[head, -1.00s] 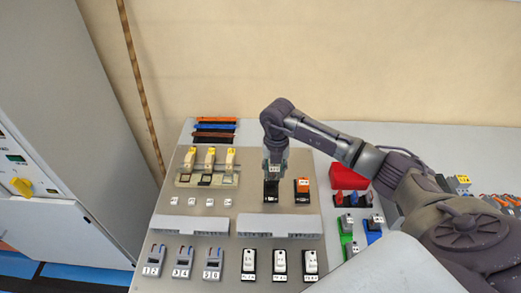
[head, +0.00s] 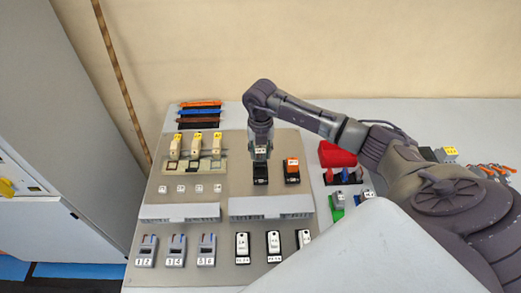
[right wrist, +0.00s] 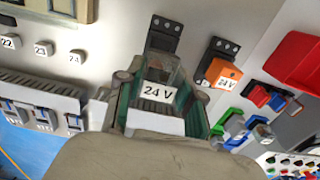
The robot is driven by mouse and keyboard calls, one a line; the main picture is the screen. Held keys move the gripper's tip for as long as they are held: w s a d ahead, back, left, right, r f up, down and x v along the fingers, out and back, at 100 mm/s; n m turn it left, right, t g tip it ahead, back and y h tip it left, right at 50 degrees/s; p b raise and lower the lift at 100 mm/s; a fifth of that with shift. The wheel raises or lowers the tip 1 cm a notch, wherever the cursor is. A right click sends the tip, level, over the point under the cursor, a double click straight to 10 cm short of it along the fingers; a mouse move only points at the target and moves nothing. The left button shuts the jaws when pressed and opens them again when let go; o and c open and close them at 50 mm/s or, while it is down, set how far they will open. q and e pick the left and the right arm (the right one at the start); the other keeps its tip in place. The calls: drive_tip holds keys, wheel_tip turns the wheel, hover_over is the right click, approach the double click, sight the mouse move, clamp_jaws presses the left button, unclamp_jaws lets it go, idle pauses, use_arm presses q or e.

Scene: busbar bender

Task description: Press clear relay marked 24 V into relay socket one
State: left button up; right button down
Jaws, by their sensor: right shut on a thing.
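My right gripper (head: 260,153) points down over the panel and is shut on the clear relay marked 24 V. In the right wrist view the relay (right wrist: 157,93) sits between the fingers, its white label facing the camera. In the head view the black relay socket (head: 260,173) is directly below the gripper; the fingers hide much of the relay. The socket (right wrist: 164,32) also shows past the relay in the wrist view. I cannot tell whether the relay touches the socket. My left gripper is out of view.
An orange relay (head: 292,165) marked 24 V stands in the socket to the right. A grey slotted duct (head: 271,207) runs below the sockets. Breakers (head: 177,250) and white devices (head: 273,245) line the front. A red bin (head: 337,155) stands to the right.

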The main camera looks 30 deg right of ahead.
sight(260, 159)
wheel_tip(260, 159, down, 3)
drive_tip(key=shift+b, duration=0.9)
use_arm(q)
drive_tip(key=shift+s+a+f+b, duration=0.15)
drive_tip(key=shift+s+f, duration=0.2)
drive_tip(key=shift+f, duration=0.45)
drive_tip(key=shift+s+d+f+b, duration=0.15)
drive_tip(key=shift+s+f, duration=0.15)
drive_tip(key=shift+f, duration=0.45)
use_arm(e)
drive_tip(key=shift+f, duration=0.5)
use_arm(q)
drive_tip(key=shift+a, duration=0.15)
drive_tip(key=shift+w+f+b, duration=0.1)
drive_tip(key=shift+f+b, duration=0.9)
drive_tip(key=shift+b, duration=0.05)
use_arm(e)
drive_tip(key=shift+f, duration=1.25)
drive_tip(key=c, duration=0.7)
unclamp_jaws()
drive_tip(key=shift+o, duration=0.2)
